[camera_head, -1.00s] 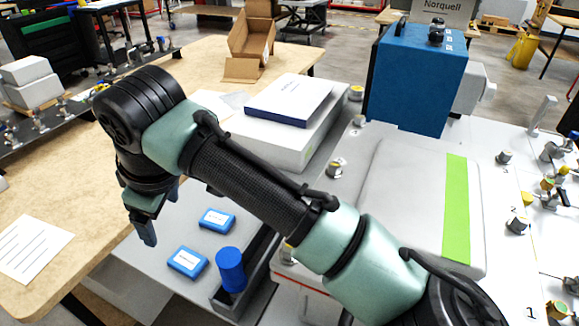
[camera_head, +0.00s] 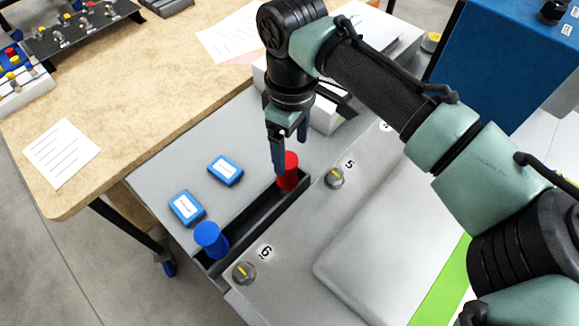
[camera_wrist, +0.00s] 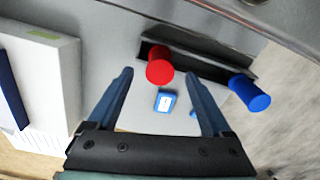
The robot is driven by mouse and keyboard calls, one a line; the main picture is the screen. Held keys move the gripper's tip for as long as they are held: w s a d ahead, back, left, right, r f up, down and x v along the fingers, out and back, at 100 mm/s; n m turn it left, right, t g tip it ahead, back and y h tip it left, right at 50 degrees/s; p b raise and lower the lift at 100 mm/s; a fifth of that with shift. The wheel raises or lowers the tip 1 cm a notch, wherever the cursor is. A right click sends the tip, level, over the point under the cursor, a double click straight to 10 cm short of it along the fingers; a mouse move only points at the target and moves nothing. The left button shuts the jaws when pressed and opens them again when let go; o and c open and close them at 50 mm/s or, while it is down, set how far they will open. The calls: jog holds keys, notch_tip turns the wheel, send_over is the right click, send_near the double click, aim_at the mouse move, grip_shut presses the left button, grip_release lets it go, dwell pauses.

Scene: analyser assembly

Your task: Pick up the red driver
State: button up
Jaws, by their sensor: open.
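The red driver (camera_head: 288,170) stands upright at the far end of the dark tray (camera_head: 262,216), with its round red handle showing. In the head view my gripper (camera_head: 277,160) points down just left of the red driver and overlaps its edge. The wrist view shows the red driver (camera_wrist: 159,66) beyond the fingertips, between their lines and nearer the left finger. My gripper (camera_wrist: 166,85) is open with nothing between the fingers. I cannot tell whether a finger touches the driver. The driver's lower part is hidden by the tray.
A blue driver (camera_head: 211,240) stands at the near end of the same tray and also shows in the wrist view (camera_wrist: 249,92). Two blue boxes (camera_head: 226,170) (camera_head: 186,208) lie left of the tray. Knobs (camera_head: 335,178) (camera_head: 244,273) stand along its right. A blue machine (camera_head: 500,70) stands back right.

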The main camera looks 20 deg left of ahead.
aim_at(287, 169)
notch_tip(287, 169, down, 3)
jog(key=shift+r, duration=0.1)
jog(key=f, duration=0.3)
jog(key=a+f, duration=0.1)
jog(key=f, duration=0.1)
grip_shut()
dwell(0.4)
